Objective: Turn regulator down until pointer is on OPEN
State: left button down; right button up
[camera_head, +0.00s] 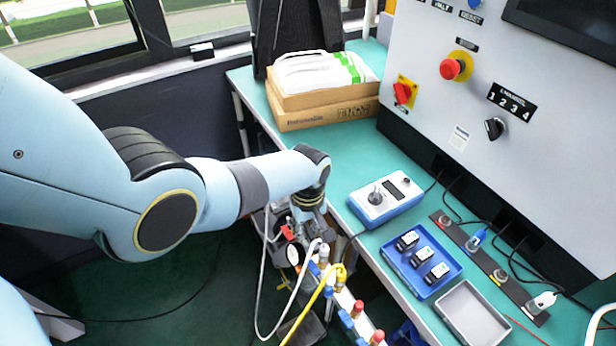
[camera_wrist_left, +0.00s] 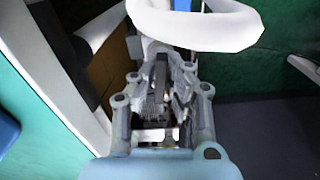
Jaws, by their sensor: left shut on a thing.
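My left gripper (camera_head: 316,212) points down beside the front edge of the bench, over the valve and hose fittings. In the left wrist view, its fingers (camera_wrist_left: 162,92) are close together and shut on the regulator, which they mostly hide. A small red part (camera_head: 288,231) and a round white-faced dial (camera_head: 293,254) show just below and left of the gripper. The pointer and the OPEN mark cannot be made out in either view. My right gripper is not in view.
A white hose (camera_head: 262,290) loops by the gripper and crosses the top of the left wrist view (camera_wrist_left: 195,28). A yellow hose (camera_head: 318,297) runs close by. The green bench (camera_head: 345,160) holds a blue-and-white meter (camera_head: 385,202) and a blue tray (camera_head: 452,266).

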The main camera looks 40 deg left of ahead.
aim_at(308, 228)
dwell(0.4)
pick_arm(q)
jog(key=c, duration=1.4)
grip_release()
notch_tip(308, 228, up, 12)
